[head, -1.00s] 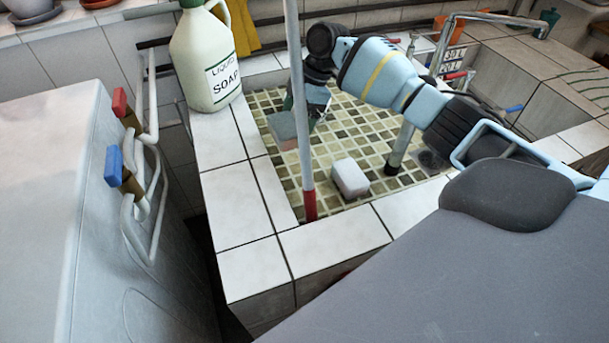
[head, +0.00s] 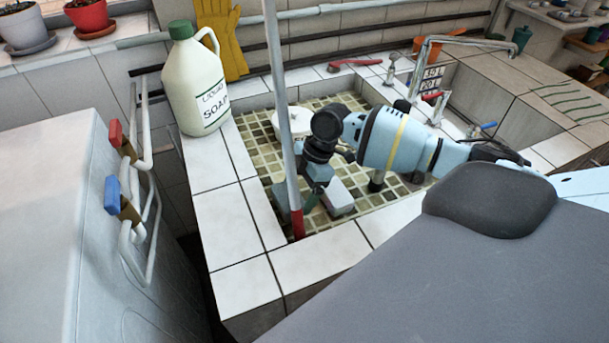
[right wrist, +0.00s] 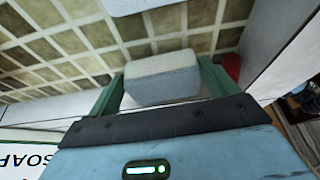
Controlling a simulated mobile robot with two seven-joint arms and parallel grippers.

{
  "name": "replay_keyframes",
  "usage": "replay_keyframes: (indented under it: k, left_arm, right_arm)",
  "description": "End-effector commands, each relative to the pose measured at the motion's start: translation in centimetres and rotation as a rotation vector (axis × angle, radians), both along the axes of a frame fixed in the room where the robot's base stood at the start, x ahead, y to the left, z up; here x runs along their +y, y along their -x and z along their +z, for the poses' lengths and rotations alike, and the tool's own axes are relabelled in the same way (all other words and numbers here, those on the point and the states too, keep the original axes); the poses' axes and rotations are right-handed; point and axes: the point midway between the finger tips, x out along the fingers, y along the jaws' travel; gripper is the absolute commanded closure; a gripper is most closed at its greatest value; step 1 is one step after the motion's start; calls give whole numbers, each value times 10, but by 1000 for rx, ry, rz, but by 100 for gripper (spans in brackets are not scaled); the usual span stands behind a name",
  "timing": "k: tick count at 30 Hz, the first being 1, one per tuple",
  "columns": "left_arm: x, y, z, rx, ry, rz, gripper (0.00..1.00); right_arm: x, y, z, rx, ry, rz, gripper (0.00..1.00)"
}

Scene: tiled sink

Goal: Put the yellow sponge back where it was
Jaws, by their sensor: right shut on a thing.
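My right gripper (head: 308,196) is low in the tiled basin (head: 262,160), near its front edge. In the right wrist view the gripper (right wrist: 160,88) is shut on a pale grey block-shaped sponge (right wrist: 162,78) between its green fingers. In the head view a part of this sponge (head: 281,197) shows beside the pole; no yellow shows on it. A second whitish block (head: 338,198) is in the basin just right of the gripper; its edge also shows in the wrist view (right wrist: 130,5). Whether the held sponge touches the floor cannot be told. My left gripper is out of view.
A grey pole with a red end (head: 285,130) stands upright close to my gripper. A liquid soap bottle (head: 197,85) stands on the back-left ledge. A white round object (head: 293,122) lies behind my gripper. A tap (head: 420,65) rises at the right.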

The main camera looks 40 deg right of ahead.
Motion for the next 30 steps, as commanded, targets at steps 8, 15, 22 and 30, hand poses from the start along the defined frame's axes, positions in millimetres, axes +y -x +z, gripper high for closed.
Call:
replay_keyframes:
  k: [8, 15, 22, 30]
  left_arm:
    - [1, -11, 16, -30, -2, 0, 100]
    - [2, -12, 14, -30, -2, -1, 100]
    - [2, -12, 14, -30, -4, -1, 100]
    - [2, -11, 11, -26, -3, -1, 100]
  right_arm:
    - [6, 24, -12, -3, 1, 1, 33]
    - [6, 25, -16, 0, 1, 1, 33]
    - [7, 25, -17, 0, 0, 1, 0]
    - [6, 25, -19, 1, 1, 0, 0]
